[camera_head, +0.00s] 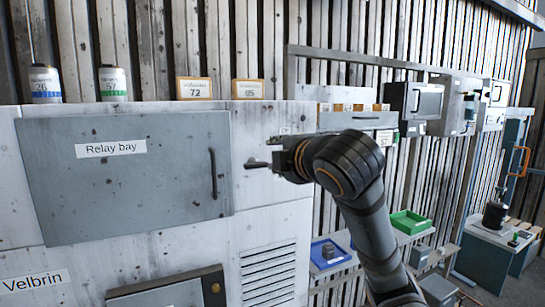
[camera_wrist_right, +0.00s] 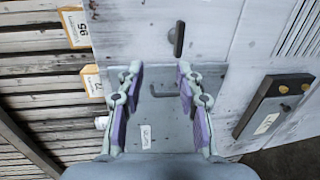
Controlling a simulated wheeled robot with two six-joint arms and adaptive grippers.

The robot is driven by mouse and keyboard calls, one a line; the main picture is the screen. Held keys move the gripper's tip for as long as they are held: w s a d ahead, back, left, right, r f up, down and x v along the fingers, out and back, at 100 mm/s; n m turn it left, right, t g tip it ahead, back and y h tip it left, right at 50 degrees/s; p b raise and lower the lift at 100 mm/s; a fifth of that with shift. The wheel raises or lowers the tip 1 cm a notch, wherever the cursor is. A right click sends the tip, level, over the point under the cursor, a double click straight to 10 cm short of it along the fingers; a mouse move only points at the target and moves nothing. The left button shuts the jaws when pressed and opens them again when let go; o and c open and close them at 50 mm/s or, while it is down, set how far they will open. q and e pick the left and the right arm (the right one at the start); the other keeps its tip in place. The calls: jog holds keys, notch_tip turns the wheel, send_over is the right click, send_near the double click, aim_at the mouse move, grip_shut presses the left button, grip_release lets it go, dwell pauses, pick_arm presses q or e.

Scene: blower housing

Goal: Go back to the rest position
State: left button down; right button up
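My right gripper (camera_head: 279,146) is raised in front of the grey-white cabinet, to the right of the Relay bay door (camera_head: 110,195). In the right wrist view its two fingers (camera_wrist_right: 159,84) stand apart with nothing between them. The door (camera_wrist_right: 148,108) shows beyond and between them, with its handle. The door looks shut. A dark turn handle (camera_head: 258,164) sits on the cabinet face right of the door; it also shows in the right wrist view (camera_wrist_right: 179,39), beyond the fingertips. I cannot see my left gripper.
Two canisters (camera_head: 111,83) and label blocks (camera_head: 194,88) stand on the cabinet top. A blue bin (camera_head: 330,254) and a green bin (camera_head: 410,222) sit on a shelf behind my right arm. Wall-mounted boxes (camera_head: 423,103) and a bench (camera_head: 490,250) are at the right.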

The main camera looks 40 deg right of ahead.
pick_arm(q)
jog(key=shift+s, duration=0.15)
dwell(0.3)
